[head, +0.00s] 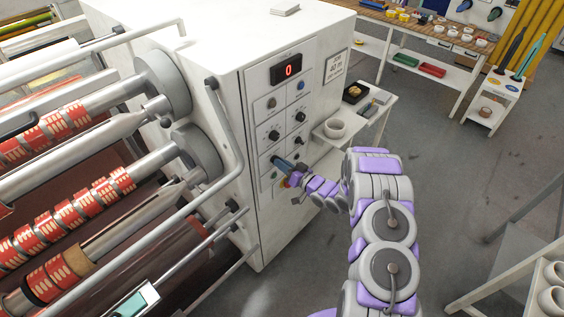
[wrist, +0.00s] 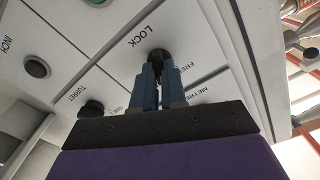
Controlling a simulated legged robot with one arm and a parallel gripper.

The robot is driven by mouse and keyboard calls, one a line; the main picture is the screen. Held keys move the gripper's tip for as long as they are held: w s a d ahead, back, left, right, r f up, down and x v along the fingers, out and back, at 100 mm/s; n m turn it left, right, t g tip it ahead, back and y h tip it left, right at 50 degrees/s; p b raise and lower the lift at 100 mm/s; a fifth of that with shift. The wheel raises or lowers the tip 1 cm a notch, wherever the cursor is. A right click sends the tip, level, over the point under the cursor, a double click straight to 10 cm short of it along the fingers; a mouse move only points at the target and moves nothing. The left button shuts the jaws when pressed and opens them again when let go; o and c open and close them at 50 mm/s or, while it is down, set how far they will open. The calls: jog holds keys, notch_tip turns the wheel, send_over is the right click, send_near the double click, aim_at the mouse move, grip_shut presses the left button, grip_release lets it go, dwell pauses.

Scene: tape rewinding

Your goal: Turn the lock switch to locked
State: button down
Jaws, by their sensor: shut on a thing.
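The lock switch (wrist: 159,55) is a dark round knob on the pale control panel, beside the printed word LOCK in the wrist view. The word FREE stands on its other side, partly covered by a finger. My gripper (wrist: 158,84) has its two blue fingers closed on the switch from the front. The fingers hide much of the knob, so I cannot tell which way it points. In the head view my gripper (head: 276,161) reaches the lower part of the panel and covers the switch.
The white machine cabinet (head: 220,35) carries other knobs (head: 274,135), buttons and a red display reading 0 (head: 288,71). Close to the switch are a turret knob (wrist: 91,108) and an inch button (wrist: 37,68). Rollers with red tape (head: 60,120) lie left. Open floor (head: 440,150) is right.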

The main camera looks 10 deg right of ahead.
jog(key=shift+w+d+r+m, duration=0.15)
jog(key=shift+w+r+m, duration=0.05)
jog(key=shift+m, duration=0.2)
jog(key=c, duration=1.2)
grip_release()
jog(key=shift+f, duration=0.15)
jog(key=shift+s, duration=0.15)
jog(key=v, duration=1.7)
jog(key=shift+d, duration=0.15)
